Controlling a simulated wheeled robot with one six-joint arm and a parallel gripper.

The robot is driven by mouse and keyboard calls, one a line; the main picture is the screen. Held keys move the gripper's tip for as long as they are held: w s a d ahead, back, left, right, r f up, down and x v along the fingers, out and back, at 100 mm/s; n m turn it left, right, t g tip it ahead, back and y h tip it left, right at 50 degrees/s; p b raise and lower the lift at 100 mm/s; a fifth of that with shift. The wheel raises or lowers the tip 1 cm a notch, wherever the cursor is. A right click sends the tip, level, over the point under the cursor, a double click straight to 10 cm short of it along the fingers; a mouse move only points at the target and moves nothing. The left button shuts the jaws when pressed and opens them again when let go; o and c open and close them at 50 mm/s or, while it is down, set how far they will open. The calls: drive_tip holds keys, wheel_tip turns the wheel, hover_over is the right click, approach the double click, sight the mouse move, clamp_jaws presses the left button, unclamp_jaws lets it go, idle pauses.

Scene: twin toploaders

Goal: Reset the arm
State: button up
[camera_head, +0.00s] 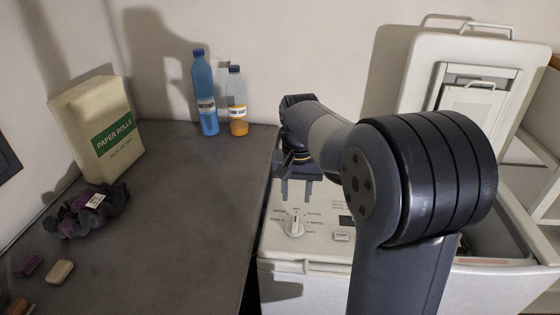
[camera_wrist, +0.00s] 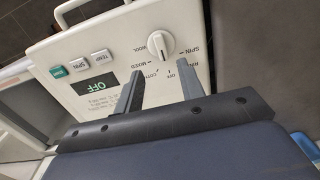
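My gripper (camera_head: 297,188) is over the control panel of a white top-loading washer (camera_head: 300,267), with its fingers pointing down. In the wrist view my gripper (camera_wrist: 160,92) shows two grey fingers spread apart with nothing between them. The panel's round dial (camera_head: 295,227) is just below the fingertips and apart from them in the head view. The dial also shows in the wrist view (camera_wrist: 161,44), beyond the fingers. The panel display (camera_wrist: 97,83) reads "OFF".
The washer's lid (camera_head: 415,75) stands raised at the back. On the dark counter (camera_head: 190,190) at left are a paper rolls bag (camera_head: 100,130), a blue bottle (camera_head: 205,95), an orange-filled bottle (camera_head: 237,105), a dark cloth bundle (camera_head: 85,215) and small bars (camera_head: 60,271).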

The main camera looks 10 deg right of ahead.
sight(295, 225)
wheel_tip(295, 225, down, 11)
drive_tip(key=shift+r, duration=0.2)
idle(0.3)
idle(0.3)
